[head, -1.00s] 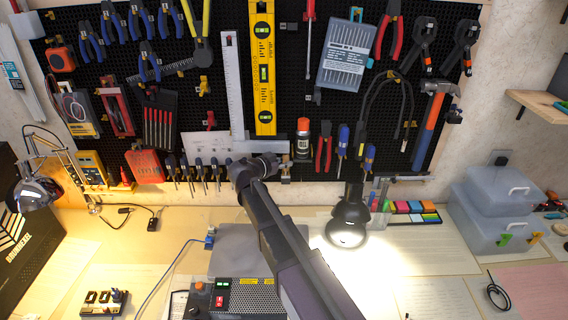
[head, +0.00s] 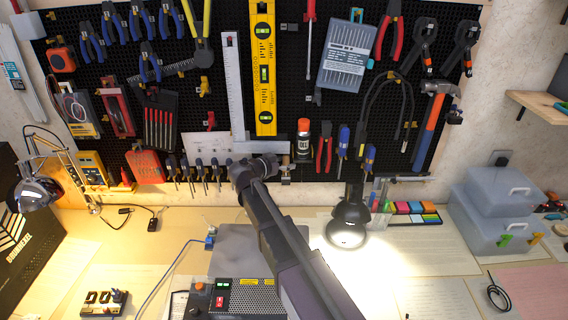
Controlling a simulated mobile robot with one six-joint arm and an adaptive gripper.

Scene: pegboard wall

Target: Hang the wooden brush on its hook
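My gripper (head: 268,164) is at the lower middle of the pegboard (head: 330,200), just below the metal square and close to the board. My own wrist and arm hide most of its fingers, so I cannot see whether they are open or shut. A small light-brown piece, possibly part of the wooden brush (head: 286,160), shows just right of the gripper. I cannot tell whether it is held or resting on the board. The rest of the brush is hidden or too small to make out. I cannot pick out its hook.
A metal square (head: 237,95) and a yellow level (head: 263,70) hang above my gripper. A black lamp (head: 348,222) stands below right.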

